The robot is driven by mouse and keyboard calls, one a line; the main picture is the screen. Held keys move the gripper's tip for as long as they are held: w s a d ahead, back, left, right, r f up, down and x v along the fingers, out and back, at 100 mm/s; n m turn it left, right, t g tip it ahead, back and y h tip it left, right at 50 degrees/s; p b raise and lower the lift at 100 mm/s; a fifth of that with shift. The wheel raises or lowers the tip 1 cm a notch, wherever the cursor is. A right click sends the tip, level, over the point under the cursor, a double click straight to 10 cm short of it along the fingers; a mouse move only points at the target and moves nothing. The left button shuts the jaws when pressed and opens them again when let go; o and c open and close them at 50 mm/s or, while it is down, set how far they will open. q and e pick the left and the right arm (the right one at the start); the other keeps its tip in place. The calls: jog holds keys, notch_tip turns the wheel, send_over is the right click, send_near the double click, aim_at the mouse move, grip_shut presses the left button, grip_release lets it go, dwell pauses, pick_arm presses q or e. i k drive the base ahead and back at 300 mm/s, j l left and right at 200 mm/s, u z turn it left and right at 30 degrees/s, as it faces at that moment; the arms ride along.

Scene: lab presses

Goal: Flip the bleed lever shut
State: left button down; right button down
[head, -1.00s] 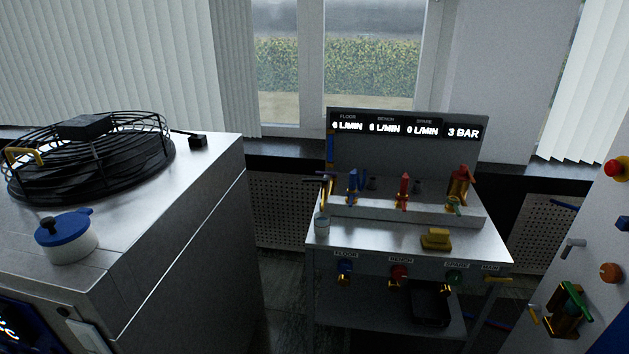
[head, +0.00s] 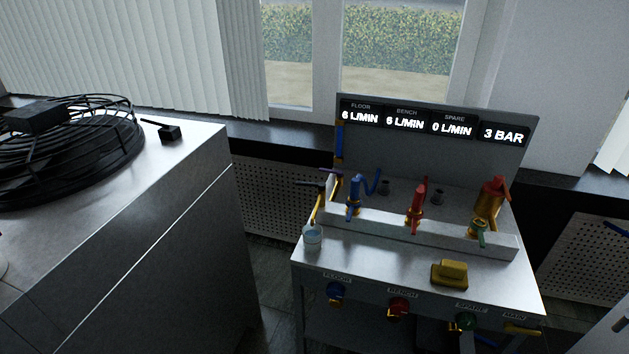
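The metal bench (head: 380,262) with a display panel (head: 435,130) stands right of centre in the head view. At its left end a thin yellow spout (head: 317,208) comes down over a small clear cup (head: 312,237). Neither of my grippers is in view.
Blue (head: 354,190), red (head: 417,205) and green (head: 478,230) fittings stand along the bench's back ledge. A yellow block (head: 450,273) lies on its top. Labelled knobs line its front.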

aim_at(321, 186)
jog(key=i+l, duration=0.75)
jog(key=l, duration=0.2)
